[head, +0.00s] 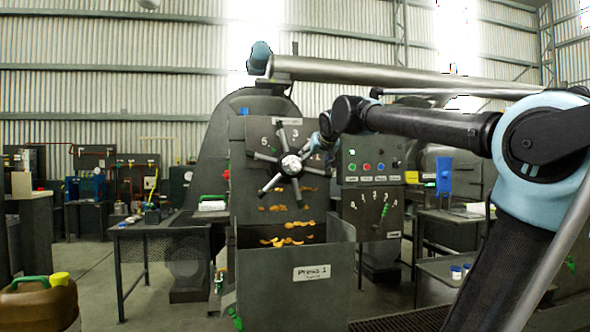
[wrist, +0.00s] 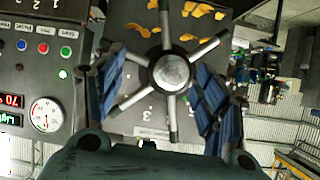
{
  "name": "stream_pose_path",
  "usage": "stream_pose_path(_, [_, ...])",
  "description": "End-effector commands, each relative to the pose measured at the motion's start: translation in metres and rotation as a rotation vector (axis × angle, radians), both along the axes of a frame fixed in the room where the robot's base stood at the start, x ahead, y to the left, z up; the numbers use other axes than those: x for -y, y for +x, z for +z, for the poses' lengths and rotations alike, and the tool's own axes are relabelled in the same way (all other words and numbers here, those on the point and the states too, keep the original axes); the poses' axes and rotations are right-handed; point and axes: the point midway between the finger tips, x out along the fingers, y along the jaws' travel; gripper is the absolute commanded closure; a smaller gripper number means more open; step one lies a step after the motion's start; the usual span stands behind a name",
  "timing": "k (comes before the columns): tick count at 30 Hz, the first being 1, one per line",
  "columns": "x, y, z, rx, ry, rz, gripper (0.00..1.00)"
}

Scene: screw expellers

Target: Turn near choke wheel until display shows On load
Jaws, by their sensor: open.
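The near choke wheel (head: 291,165) is a dark spoked handwheel with a silver hub, on the front of the Press 1 machine. In the wrist view the wheel (wrist: 170,72) has its hub between my two blue-padded fingers, with spokes radiating around it. My gripper (wrist: 160,65) is open, one finger on each side of the hub; I cannot tell whether the pads touch any spokes. In the head view my gripper (head: 316,142) is at the wheel's right side.
A control panel (head: 370,165) with coloured buttons stands right of the wheel. A round gauge (wrist: 46,115) sits beside the display. The hopper (head: 290,275) labelled Press 1 is below the wheel, with orange pieces above it. A table (head: 150,228) stands at left.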

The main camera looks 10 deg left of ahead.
Motion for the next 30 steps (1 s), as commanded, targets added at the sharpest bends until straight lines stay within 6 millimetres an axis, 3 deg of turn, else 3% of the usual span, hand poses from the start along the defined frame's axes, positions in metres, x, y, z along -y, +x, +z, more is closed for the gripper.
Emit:
stream_pose_path(1, [-0.014,0.006,0.017,0.024,0.013,0.018,0.34])
stream_pose_path(3, [-0.027,0.011,0.034,0.052,0.028,0.037,0.34])
stream_pose_path(8, [-0.040,0.017,0.049,0.077,0.045,0.053,0.34])
stream_pose_path(14, [-0.046,0.034,0.042,0.077,0.045,0.052,0.34])
stream_pose_path(30, [-0.072,0.108,0.008,0.076,0.044,0.051,0.34])
